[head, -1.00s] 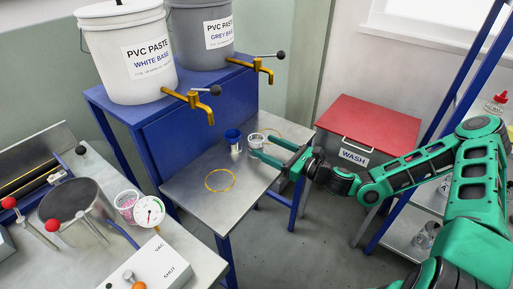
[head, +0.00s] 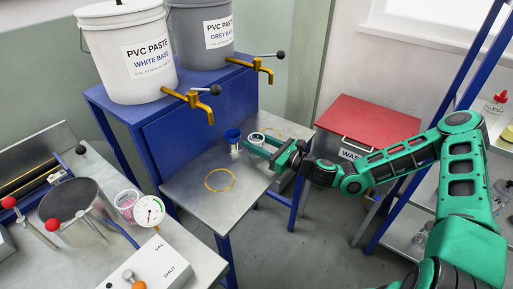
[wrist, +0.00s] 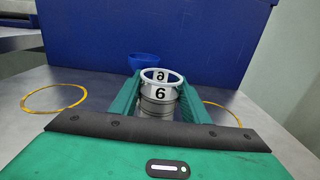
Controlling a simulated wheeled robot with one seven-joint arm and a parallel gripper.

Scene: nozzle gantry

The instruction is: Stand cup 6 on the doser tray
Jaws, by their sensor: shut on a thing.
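Cup 6 (wrist: 158,97) is a metal cup with a white band and a black 6, upright between the fingers of my gripper (wrist: 160,108) in the wrist view. In the head view cup 6 (head: 257,139) is at the far part of the steel doser tray (head: 200,200), and my gripper (head: 258,144) reaches it from the right, shut on it. Its base is hidden by the fingers and my wrist, so I cannot tell whether it touches the tray. Yellow rings mark the tray: one in front (head: 220,180), one partly hidden behind the cup.
Brass taps (head: 200,103) of the paste buckets (head: 130,55) hang above the tray's back. The tray's front part is clear. A red-lidded wash bin (head: 370,128) stands to the right.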

